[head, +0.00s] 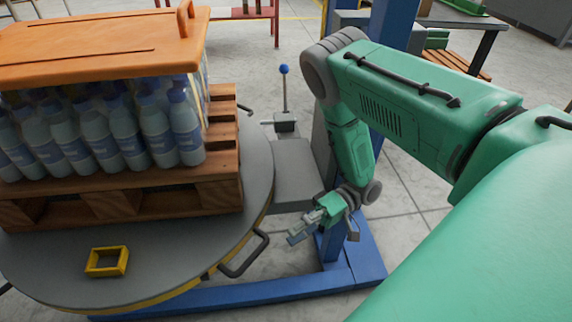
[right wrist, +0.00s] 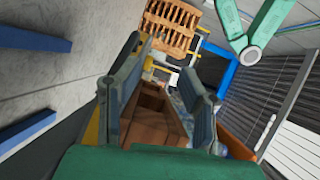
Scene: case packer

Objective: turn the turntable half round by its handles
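The turntable (head: 190,255) is a grey disc with a yellow edge, on the left of the head view. A dark bar handle (head: 245,258) sticks out from its front right edge. A wooden pallet (head: 215,195) on it carries many blue-labelled bottles (head: 125,130) under an orange lid (head: 100,45). My right gripper (head: 298,232) is just right of the handle and apart from it. In the right wrist view its two fingers (right wrist: 163,62) stand apart with nothing gripped; the brown pallet (right wrist: 152,100) shows beyond them. My left gripper is not in view.
A small yellow frame (head: 107,262) lies on the turntable's front. A blue-knobbed lever (head: 285,90) stands behind the turntable's right side. A blue post and base (head: 350,260) stand beside and below my right gripper.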

